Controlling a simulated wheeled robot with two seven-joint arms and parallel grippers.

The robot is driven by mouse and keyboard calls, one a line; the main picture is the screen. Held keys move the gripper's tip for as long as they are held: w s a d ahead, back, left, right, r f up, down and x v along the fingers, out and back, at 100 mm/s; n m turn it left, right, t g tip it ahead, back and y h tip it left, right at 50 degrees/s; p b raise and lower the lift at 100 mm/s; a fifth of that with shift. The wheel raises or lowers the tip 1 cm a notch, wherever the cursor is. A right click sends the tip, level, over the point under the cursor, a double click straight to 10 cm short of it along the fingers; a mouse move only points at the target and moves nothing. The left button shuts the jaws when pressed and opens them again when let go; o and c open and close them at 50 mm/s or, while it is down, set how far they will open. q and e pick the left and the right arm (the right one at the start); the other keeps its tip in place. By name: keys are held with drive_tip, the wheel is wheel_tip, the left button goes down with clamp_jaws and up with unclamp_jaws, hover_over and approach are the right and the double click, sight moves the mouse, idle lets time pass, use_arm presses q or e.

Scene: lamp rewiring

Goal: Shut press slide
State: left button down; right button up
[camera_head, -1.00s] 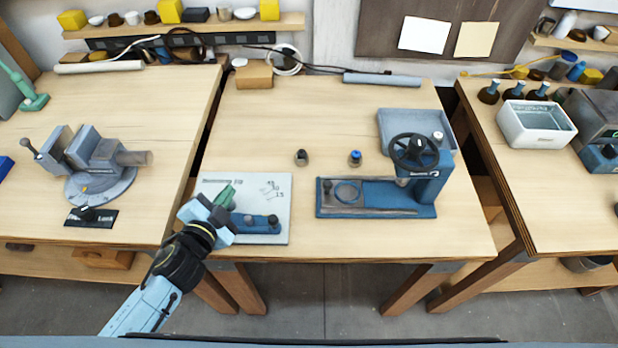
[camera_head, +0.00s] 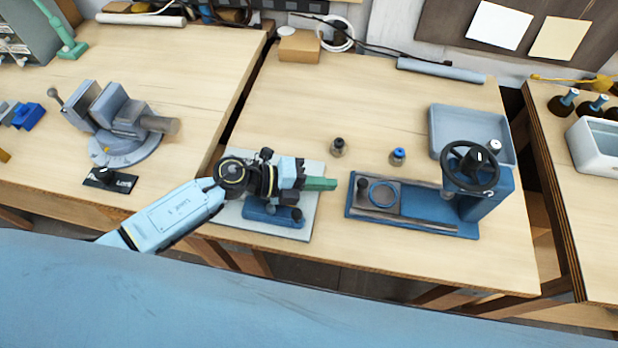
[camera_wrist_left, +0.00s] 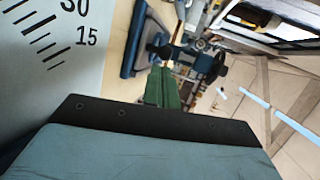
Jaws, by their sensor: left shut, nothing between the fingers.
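The blue press (camera_head: 440,205) stands on the middle table, right of its centre, with a black handwheel (camera_head: 471,169) on its upright at the right end. Its slide (camera_head: 384,193), a grey plate with a round ring and a small knob, sits at the left end of the bed, out from under the wheel. My left gripper (camera_head: 332,184) has green fingers that are shut and empty, pointing right, a short way left of the slide and apart from it. In the left wrist view the green fingers (camera_wrist_left: 163,88) are together, with the press (camera_wrist_left: 195,60) beyond. My right gripper is not in view.
A pale board (camera_head: 305,222) with a blue fixture (camera_head: 273,214) lies under my left gripper. Two small dark fittings (camera_head: 337,147) and (camera_head: 397,156) stand behind the press. A grey tray (camera_head: 440,128) is behind the wheel. A vise (camera_head: 120,120) stands on the left table.

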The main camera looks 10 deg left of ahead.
sight(364, 188)
use_arm(q)
drive_tip(key=shift+x, duration=2.2)
drive_tip(key=shift+w, duration=0.1)
drive_tip(key=shift+r, duration=0.1)
drive_tip(key=d+p, duration=0.1)
drive_tip(key=d, duration=0.2)
drive_tip(key=shift+d+r, duration=0.1)
drive_tip(key=shift+d, duration=0.65)
drive_tip(key=shift+a, duration=0.15)
